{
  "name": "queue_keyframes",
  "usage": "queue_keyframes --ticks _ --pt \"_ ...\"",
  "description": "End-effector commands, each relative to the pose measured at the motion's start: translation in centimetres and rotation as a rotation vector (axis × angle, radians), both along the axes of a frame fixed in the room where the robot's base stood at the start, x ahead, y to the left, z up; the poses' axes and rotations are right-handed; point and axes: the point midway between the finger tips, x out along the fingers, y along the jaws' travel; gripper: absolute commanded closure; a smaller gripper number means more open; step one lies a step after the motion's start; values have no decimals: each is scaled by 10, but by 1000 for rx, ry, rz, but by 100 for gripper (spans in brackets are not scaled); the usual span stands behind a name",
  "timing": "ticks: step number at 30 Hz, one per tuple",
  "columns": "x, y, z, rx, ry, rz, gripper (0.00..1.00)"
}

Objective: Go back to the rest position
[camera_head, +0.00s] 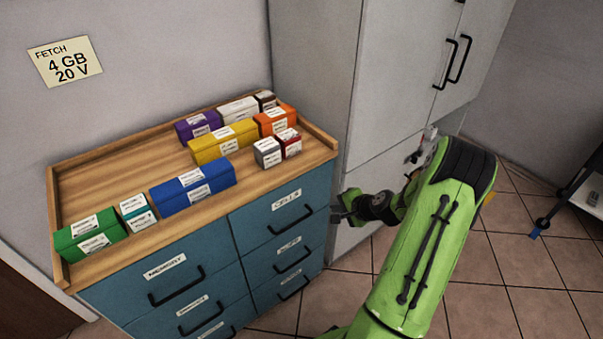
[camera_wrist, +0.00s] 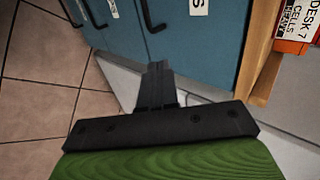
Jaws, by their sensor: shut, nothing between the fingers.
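My gripper (camera_head: 343,206) is shut and empty at the end of my green arm. In the head view it hangs beside the right front corner of the blue drawer cabinet (camera_head: 233,258), below the level of its wooden top. In the wrist view my gripper (camera_wrist: 157,85) shows its black fingers together, with nothing between them. The blue drawer fronts (camera_wrist: 190,55) lie beyond the fingers there. I cannot tell the exact gap between the fingertips and the cabinet.
Several coloured boxes, among them a blue box (camera_head: 193,187) and a green box (camera_head: 90,236), stand on the cabinet top (camera_head: 120,176). A tall grey cabinet (camera_head: 395,70) stands behind my arm. A note (camera_head: 65,61) reads "FETCH 4 GB 20 V".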

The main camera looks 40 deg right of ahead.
Motion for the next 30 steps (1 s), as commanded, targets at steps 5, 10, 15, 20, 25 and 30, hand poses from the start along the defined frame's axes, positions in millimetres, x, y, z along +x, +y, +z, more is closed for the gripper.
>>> queue_keyframes --ticks 5,10,15,20,25,30 --pt "0 0 -1 0 0 0 100" --pt "12 33 42 -99 52 160 100" --pt "10 119 140 -357 185 528 100" --pt "-27 195 225 -592 268 799 100" --pt "-97 255 297 -804 291 1013 100" --pt "-169 283 332 -929 261 1161 100"
